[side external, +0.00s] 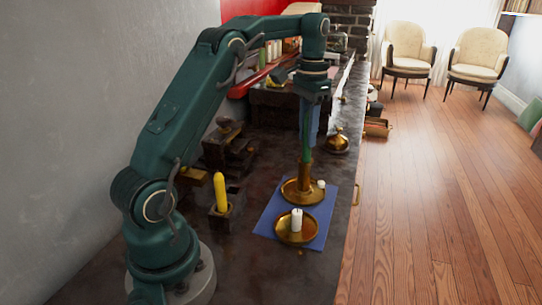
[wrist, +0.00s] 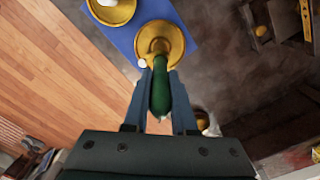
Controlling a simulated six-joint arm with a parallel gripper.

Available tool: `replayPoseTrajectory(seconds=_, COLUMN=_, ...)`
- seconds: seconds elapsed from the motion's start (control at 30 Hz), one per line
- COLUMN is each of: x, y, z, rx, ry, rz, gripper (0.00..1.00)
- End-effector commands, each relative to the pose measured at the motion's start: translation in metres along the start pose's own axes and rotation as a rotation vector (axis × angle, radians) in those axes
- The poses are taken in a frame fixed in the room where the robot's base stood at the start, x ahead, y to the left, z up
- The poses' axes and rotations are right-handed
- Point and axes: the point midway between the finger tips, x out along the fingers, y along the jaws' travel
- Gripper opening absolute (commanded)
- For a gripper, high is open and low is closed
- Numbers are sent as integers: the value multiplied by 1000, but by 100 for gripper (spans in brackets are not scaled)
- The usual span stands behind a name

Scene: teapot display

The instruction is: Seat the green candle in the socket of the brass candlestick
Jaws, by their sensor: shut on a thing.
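My gripper (side external: 308,140) points down over the brass candlestick (side external: 303,188) and is shut on the green candle (side external: 306,152). The candle is upright in the side view, and its lower end meets the top of the candlestick's stem. In the wrist view the candle (wrist: 160,92) lies between the two blue fingers (wrist: 159,78) and lines up with the candlestick (wrist: 166,36). The fingers and candle hide the socket, so I cannot tell how far the candle's end is inside it. The candlestick stands on a blue mat (side external: 270,218).
A second brass holder with a white candle (side external: 296,220) stands on the mat's near part. A small white piece (side external: 321,184) is beside the candlestick. A yellow candle (side external: 221,192) stands in a dark block at left. A brass lidded object (side external: 337,141) stands behind right, near the table edge.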

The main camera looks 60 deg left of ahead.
Motion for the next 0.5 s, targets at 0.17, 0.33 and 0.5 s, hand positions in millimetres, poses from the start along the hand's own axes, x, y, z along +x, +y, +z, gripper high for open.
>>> replayPoseTrajectory(seconds=0.17, x=17, y=0, z=2, rx=0, ry=-5, rz=3, gripper=0)
replayPoseTrajectory(seconds=0.33, x=35, y=0, z=1, rx=0, ry=-3, rz=2, gripper=0)
replayPoseTrajectory(seconds=0.5, x=39, y=0, z=1, rx=0, ry=0, rz=1, gripper=0)
